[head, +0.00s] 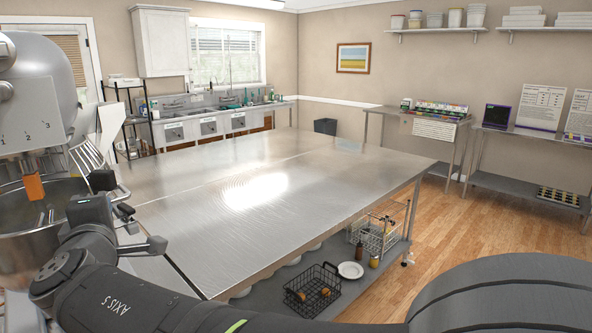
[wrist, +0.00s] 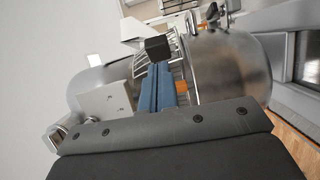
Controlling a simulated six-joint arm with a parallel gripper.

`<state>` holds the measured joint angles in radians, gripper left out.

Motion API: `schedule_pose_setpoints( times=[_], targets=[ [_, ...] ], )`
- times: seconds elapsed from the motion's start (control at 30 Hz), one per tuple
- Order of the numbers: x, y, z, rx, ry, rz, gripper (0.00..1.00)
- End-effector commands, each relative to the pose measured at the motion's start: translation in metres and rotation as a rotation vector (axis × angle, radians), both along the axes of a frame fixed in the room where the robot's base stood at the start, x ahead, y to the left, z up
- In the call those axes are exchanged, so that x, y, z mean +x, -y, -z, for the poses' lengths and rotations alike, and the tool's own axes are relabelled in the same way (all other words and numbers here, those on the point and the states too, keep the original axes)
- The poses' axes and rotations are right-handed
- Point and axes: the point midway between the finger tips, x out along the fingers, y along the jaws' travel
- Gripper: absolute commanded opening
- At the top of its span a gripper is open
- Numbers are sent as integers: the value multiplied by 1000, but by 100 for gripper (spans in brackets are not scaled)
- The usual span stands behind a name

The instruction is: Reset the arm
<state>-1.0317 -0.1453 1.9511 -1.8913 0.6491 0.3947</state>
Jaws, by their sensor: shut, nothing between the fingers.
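My gripper (wrist: 158,48) shows in the wrist view as blue-grey fingers with a dark block at the tip. It is shut and empty. In the head view my arm reaches from the bottom edge to the left, and its wrist end is close beside a large stand mixer (head: 40,85). The mixer's metal bowl (head: 28,232) is partly behind my arm. The bowl also shows in the wrist view (wrist: 232,65), behind and to the right of the fingers. I cannot tell whether the fingers touch the mixer.
A wide steel table (head: 330,185) has a bare top. Its lower shelf holds a black wire basket (head: 312,290), a white plate (head: 351,270) and a wire rack. An orange tab (head: 34,188) is on the mixer. Sinks (head: 208,125) line the back wall.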

Motion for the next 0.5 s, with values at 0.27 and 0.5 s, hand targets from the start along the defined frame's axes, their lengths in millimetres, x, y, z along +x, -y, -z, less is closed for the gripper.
schedule_pose_setpoints(
  times=[0.27, 0.5],
  targets=[
    [-28, 27, -1, 4, 1, -1, 0],
    [-32, 32, 1, -3, -1, 1, 0]
  ],
)
